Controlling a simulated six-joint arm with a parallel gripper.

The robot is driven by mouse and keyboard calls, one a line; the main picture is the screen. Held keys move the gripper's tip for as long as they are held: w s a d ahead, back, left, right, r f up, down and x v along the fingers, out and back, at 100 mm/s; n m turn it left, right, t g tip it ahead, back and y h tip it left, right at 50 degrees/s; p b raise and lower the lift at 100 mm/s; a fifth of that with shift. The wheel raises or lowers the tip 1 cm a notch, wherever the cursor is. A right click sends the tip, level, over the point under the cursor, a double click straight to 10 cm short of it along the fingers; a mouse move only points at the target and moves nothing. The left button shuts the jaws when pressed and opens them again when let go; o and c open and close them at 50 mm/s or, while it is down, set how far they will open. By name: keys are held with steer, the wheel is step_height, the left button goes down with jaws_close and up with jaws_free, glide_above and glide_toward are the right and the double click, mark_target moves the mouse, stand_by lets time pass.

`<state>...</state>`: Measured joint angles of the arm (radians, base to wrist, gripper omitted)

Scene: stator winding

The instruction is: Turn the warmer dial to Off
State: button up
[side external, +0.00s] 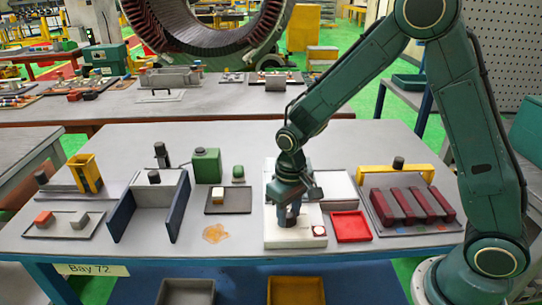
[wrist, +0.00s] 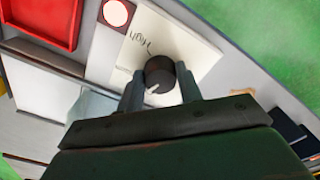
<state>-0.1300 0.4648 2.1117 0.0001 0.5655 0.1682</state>
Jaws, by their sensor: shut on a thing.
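The warmer is a white box (side external: 285,238) on the table, below my gripper (side external: 289,212) in the side view. Its dial (wrist: 160,73) is a dark round knob with a white pointer mark, seen in the wrist view. My gripper (wrist: 162,88) is shut on the dial, one finger on each side. The pointer mark faces down and left in the wrist view, toward my gripper's body. The word "High" is readable on the white top (wrist: 190,38), above and left of the dial. Any other dial labels are hidden or unreadable. The side view hides the dial behind my fingers.
A red tray (side external: 351,227) stands just right of the warmer. A rack with dark red bars (side external: 412,204) is further right. A dark tray (side external: 228,207) and an orange patch (side external: 215,233) lie left.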

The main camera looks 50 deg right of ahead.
mark_target(290, 213)
steer(key=n, duration=0.4)
stand_by(0.5)
steer(key=o, duration=1)
steer(key=shift+r, duration=0.1)
step_height(290, 213, up, 14)
steer(key=shift+f, duration=0.15)
steer(key=shift+d, duration=0.1)
stand_by(0.3)
